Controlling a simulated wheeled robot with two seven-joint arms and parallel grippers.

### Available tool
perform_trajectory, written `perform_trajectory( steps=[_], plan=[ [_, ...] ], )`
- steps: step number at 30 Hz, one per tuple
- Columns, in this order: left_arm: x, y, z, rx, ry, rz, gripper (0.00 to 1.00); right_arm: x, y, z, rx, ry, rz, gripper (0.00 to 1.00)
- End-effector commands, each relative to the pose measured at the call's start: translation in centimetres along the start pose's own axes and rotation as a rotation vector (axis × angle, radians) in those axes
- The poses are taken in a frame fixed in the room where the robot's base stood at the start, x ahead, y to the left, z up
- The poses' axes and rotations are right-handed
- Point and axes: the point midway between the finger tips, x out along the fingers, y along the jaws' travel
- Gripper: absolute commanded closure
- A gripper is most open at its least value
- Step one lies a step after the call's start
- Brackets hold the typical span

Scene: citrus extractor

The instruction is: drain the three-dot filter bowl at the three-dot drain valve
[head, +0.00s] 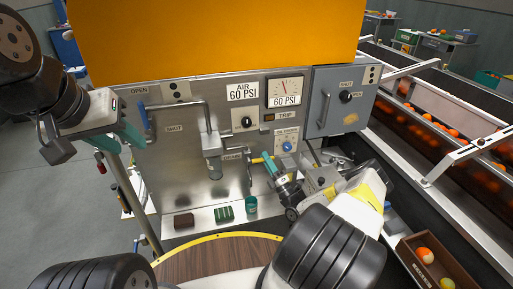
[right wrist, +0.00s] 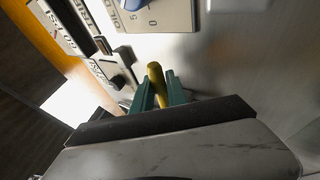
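A yellow handle (head: 268,161) sticks out right of that label. My right gripper (head: 275,170) is at it. In the right wrist view, the teal fingers stand close on both sides of the yellow handle (right wrist: 156,82) and appear closed on it. My left gripper (head: 133,134) is at the panel's left edge, near a blue-grey lever (head: 147,121); its finger gap is not clear.
A teal cup (head: 251,205), a green block (head: 223,214) and a brown block (head: 184,221) are on the ledge below. A grey cabinet (head: 340,102) is on the right. A conveyor with oranges (head: 440,130) runs beyond it. A round wooden top (head: 215,255) is in front.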

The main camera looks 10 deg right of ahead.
Motion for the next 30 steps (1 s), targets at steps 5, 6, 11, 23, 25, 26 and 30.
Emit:
perform_trajectory(
  steps=[5, 6, 11, 23, 25, 26, 30],
  plan=[
    [0.0, 0.0, 0.0, 0.000, 0.000, 0.000, 0.64, -0.1, -0.1, 0.0, 0.000, 0.000, -0.003, 0.61],
    [0.0, 0.0, 0.0, 0.000, 0.000, 0.000, 0.64, -0.1, -0.1, 0.0, 0.000, 0.000, -0.003, 0.61],
    [0.0, 0.0, 0.0, 0.000, 0.000, 0.000, 0.64, -0.1, -0.1, 0.0, 0.000, 0.001, -0.002, 0.61],
    [0.0, 0.0, 0.0, 0.000, 0.000, 0.000, 0.64, -5.1, -0.1, 0.0, 0.000, -0.002, -0.005, 0.61],
    [0.0, 0.0, 0.0, 0.000, 0.000, 0.000, 0.64, -6.1, -0.1, 0.0, 0.000, -0.002, -0.004, 0.61],
    [0.0, 0.0, 0.0, 0.000, 0.000, 0.000, 0.64, -6.5, -0.1, 0.0, 0.000, -0.002, -0.004, 0.61],
    [0.0, 0.0, 0.0, 0.000, 0.000, 0.000, 0.64, -7.7, -0.1, 0.0, 0.000, 0.000, -0.003, 0.61]
  ],
)
